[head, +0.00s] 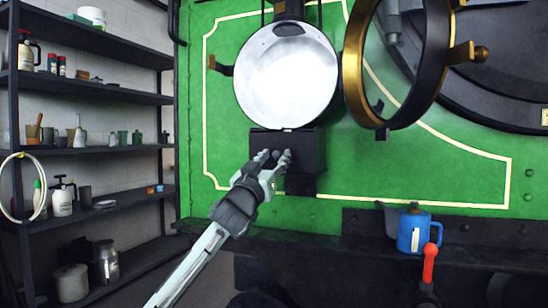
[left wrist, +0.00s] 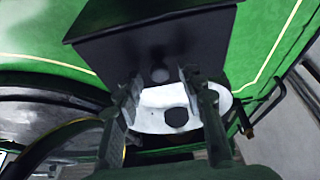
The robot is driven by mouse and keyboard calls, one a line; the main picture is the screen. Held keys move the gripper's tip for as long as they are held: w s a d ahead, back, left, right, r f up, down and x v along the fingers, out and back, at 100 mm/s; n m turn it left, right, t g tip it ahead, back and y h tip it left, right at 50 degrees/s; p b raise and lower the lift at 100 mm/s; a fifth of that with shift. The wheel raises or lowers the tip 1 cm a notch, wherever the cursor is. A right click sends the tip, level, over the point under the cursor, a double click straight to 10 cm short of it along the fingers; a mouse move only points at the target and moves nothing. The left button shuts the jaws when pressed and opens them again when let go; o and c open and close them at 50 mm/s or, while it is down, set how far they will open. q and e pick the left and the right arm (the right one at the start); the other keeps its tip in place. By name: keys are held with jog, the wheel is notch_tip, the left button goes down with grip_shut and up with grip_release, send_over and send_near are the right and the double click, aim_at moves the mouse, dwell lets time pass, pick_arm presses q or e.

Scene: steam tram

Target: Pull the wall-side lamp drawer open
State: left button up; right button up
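The lamp (head: 285,85) hangs on the green wall, with a round white reflector face. Directly below it is a black box-shaped drawer unit (head: 305,150). In the left wrist view the black box (left wrist: 150,45) fills the upper middle, with a small dark round knob (left wrist: 160,75) on it. My left gripper (head: 273,156) is in front of the box, its fingers apart. In the left wrist view the fingers of the left gripper (left wrist: 162,82) stand on either side of the knob; I cannot tell whether they touch it. The drawer looks shut. My right gripper is not in view.
A brass-rimmed ring (head: 354,70) stands out from the wall right of the lamp. A blue can (head: 413,234) sits on the dark ledge, with a red-handled lever (head: 429,262) in front. Loaded shelves (head: 110,147) stand on the left.

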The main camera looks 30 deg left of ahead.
pick_arm(q)
grip_shut()
dwell(0.4)
